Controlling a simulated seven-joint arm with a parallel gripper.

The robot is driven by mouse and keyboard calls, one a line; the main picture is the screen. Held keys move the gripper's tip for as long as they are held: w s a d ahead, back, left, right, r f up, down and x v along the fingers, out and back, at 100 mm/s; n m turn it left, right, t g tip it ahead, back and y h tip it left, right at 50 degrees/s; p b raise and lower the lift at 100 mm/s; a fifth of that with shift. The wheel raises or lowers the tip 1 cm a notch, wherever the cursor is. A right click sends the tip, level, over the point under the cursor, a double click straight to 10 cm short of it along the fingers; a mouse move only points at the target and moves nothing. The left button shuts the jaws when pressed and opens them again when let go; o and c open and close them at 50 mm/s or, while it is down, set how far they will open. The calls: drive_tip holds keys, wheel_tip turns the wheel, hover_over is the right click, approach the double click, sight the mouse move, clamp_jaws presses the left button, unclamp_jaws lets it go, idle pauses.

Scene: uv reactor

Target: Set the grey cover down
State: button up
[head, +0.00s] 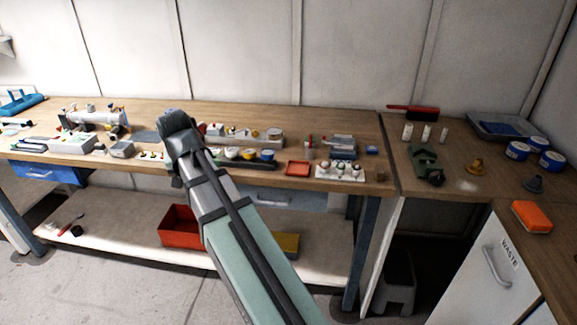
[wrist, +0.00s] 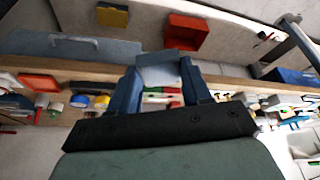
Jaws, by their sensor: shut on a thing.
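My gripper (wrist: 158,78) is shut on the grey cover (wrist: 160,72), a small box-like piece held between the two blue fingertips in the wrist view. The cover is over the workbench near its front edge in that view; I cannot tell whether it touches anything below. The cover cannot be made out clearly there.
A wooden bench (head: 330,125) carries many small parts, with a red tray (head: 298,168) and a white rack (head: 340,172) to the right. A flat grey patch (head: 146,136) lies left of my gripper. A red bin (head: 180,222) stands on the lower shelf.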

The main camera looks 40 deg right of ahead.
sight(298, 168)
drive_tip(key=s+d+m+g+h, duration=0.1)
drive_tip(key=s+d+m, duration=0.2)
drive_tip(key=d, duration=1.5)
drive_tip(key=s+d+m+h, duration=0.1)
drive_tip(key=s+d+m, duration=0.15)
drive_tip(key=d, duration=1.65)
drive_tip(key=shift+w+a+f+n+t+y, duration=0.15)
drive_tip(key=shift+w+f+n+y, duration=0.15)
drive_tip(key=shift+w+f+n, duration=0.8)
drive_tip(key=shift+w+f+n+t+y, duration=0.25)
drive_tip(key=shift+f+n, duration=0.35)
drive_tip(key=shift+f, duration=1.15)
drive_tip(key=shift+w+a+f+n+t+y, duration=0.1)
drive_tip(key=shift+w+f+n+y, duration=0.45)
drive_tip(key=shift+f, duration=0.85)
drive_tip(key=shift+f+n, duration=0.3)
drive_tip(key=shift+f, duration=0.3)
drive_tip(key=o, duration=1.2)
drive_tip(key=shift+d+r, duration=0.1)
drive_tip(key=shift+r, duration=0.2)
drive_tip(key=v, duration=1.2)
drive_tip(key=shift+a+r, duration=0.3)
